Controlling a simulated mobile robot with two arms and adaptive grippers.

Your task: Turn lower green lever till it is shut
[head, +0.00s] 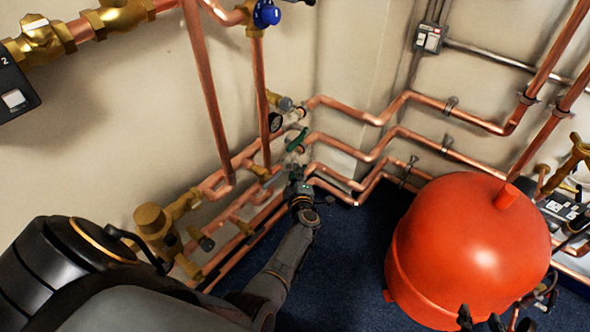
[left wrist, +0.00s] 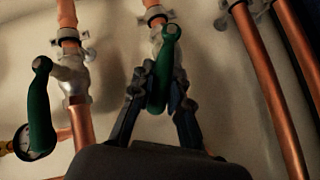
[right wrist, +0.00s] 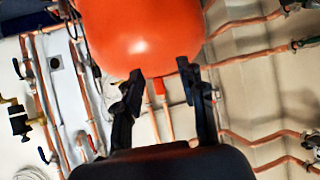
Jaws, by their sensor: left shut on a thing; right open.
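Two green levers show in the left wrist view. One green lever (left wrist: 158,88) stands between the fingers of my left gripper (left wrist: 160,88), which is shut on it. In the head view my left gripper (head: 298,187) is at the lower pipe run by the wall, and it hides the lever it holds. The other green lever (head: 297,140) sits above it in the head view; it also shows at the left of the left wrist view (left wrist: 40,112). My right gripper (right wrist: 160,74) is open and empty, facing the red tank.
A red tank (head: 468,245) stands on the dark blue floor (head: 335,265) to the right. Copper pipes (head: 365,150) run along both walls around the left gripper. A brass valve (head: 155,222) is at the left. A pressure gauge (left wrist: 27,140) sits beside the other lever.

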